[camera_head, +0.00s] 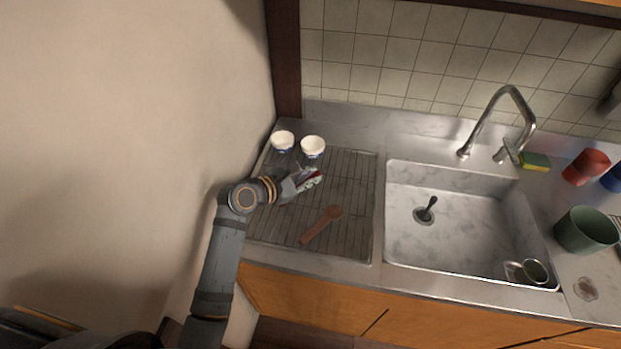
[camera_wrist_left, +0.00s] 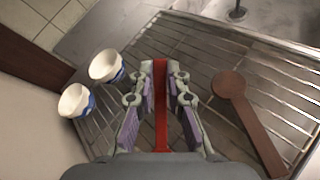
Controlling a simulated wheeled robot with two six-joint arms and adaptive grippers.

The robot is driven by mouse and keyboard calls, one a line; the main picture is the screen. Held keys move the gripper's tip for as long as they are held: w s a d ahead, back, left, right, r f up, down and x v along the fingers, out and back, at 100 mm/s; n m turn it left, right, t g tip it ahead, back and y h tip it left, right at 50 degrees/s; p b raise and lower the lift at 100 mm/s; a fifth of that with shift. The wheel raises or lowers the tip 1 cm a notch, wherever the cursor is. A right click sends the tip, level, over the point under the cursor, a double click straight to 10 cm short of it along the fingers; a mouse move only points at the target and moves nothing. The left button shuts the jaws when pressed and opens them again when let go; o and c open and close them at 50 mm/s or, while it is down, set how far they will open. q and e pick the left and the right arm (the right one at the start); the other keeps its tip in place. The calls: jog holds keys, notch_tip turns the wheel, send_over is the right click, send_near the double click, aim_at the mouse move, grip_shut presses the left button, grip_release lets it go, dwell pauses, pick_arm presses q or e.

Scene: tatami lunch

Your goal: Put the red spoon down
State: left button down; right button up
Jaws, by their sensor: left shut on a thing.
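The red spoon (camera_wrist_left: 161,112) shows as a red strip between the fingers of my left gripper (camera_wrist_left: 160,92) in the left wrist view. The gripper is shut on it, over the wire drying rack (camera_head: 350,190). In the head view my left gripper (camera_head: 312,180) is at the rack's left part, near the two white bowls. The spoon's far end and its exact height above the rack cannot be told. My right gripper is not in view.
Two white-and-blue bowls (camera_head: 312,146) (camera_head: 283,140) stand at the rack's back left. A brown wooden spoon (camera_head: 322,224) lies on the rack's front middle. The sink (camera_head: 455,215) is to the right, with a glass cup (camera_head: 534,271). The rack's right part is bare.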

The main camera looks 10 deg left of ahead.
pick_arm(q)
jog(key=shift+a+f, duration=0.1)
jog(key=shift+f, duration=0.05)
jog(key=c, duration=1.6)
grip_release()
jog(key=shift+o, duration=1.2)
jog(key=shift+w, duration=0.1)
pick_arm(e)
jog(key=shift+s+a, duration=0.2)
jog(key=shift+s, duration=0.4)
pick_arm(q)
jog(key=p+v, duration=0.6)
jog(key=v, duration=0.1)
jog(key=shift+s+r+p, duration=0.25)
jog(key=shift+p, duration=0.05)
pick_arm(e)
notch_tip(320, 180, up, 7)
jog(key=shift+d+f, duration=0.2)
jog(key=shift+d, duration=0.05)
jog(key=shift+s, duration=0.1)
